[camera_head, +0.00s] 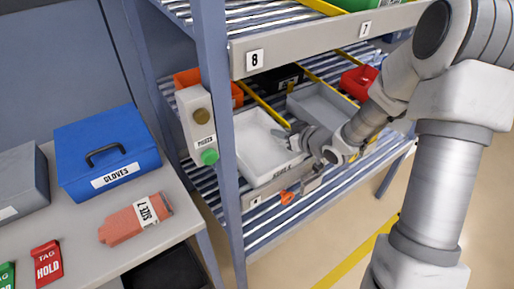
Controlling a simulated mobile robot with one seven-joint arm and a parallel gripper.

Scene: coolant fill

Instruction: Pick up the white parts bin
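The white parts bin (252,142) sits on the lower roller shelf, left of centre, and looks empty inside. Its front wall carries a label that is partly hidden. My gripper (283,138) is at the bin's right side, with its tip over or at the right wall. I cannot tell whether it touches the bin. The fingers are small and partly hidden by my wrist, so I cannot tell whether they are open or shut.
A grey bin (318,106) stands right of the white bin, with a red bin (357,82) farther right. Orange (186,78) and black bins stand behind. A rack post (214,60) and the upper shelf (320,38) border the space. A blue gloves box (107,158) is on the left table.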

